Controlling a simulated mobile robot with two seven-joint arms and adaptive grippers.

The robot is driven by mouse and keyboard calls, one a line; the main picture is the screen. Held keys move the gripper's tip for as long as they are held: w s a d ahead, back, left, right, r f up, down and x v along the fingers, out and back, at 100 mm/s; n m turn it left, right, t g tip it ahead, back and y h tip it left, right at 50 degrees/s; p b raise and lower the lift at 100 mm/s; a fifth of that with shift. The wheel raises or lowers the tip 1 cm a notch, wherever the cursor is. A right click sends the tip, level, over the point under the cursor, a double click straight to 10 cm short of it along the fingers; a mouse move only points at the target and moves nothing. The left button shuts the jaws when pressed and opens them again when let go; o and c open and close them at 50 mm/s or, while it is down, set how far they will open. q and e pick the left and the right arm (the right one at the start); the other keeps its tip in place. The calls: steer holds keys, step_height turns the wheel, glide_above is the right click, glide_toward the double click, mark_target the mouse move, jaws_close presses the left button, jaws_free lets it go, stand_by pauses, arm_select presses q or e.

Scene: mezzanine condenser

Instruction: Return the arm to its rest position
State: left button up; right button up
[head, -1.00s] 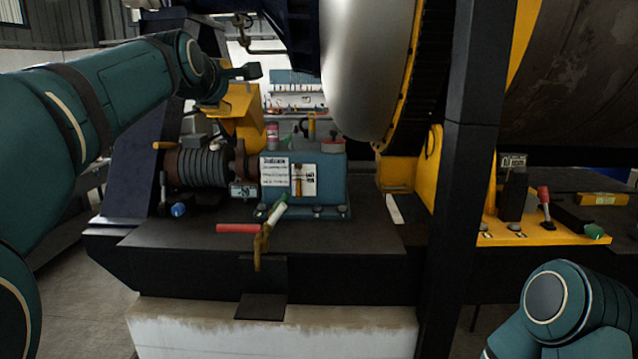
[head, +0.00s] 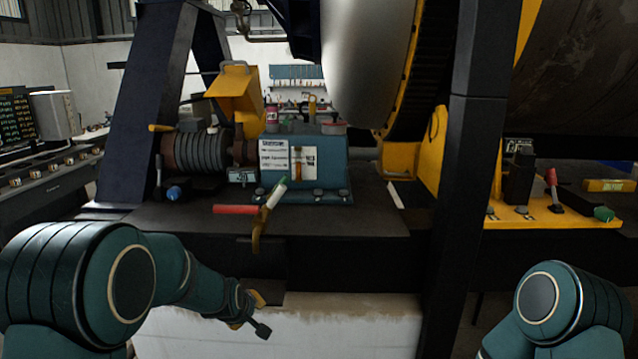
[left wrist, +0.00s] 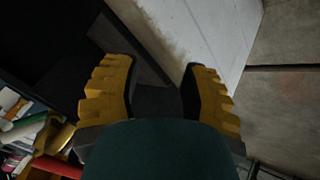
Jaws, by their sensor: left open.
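My left arm is lowered at the lower left of the head view. Its gripper (head: 256,312) hangs low, in front of the pale concrete plinth and below the dark bench. In the left wrist view the two yellow fingers (left wrist: 157,92) stand wide apart with nothing between them. The plinth (left wrist: 210,35) and floor show beyond them. At the lower right of the head view part of my right arm shows. My right gripper is out of view.
The dark bench (head: 330,222) holds a teal box (head: 328,170), a red-handled tool (head: 234,209) and a brown hook-like piece (head: 259,225) at its front edge. A dark post (head: 465,200) stands to the right. A console (head: 50,180) stands at the far left.

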arm_select(q)
steer(key=s+d+f+m+g+h+b, duration=0.1)
steer(key=s+d+f+m+g+b, duration=0.1)
steer(key=s+f, duration=0.9)
steer(key=s+d+f+m+g+h+b, duration=0.1)
steer(key=s+d+f+m+g+b, duration=0.15)
steer(key=s+f, duration=0.85)
steer(key=s+d+f+m+g+h, duration=0.1)
steer(key=s+d+f+m, duration=0.1)
steer(key=s+f, duration=0.2)
steer(key=s, duration=0.3)
steer(key=shift+s+d+f, duration=0.3)
steer(key=shift+s, duration=0.05)
steer(key=shift+g, duration=0.25)
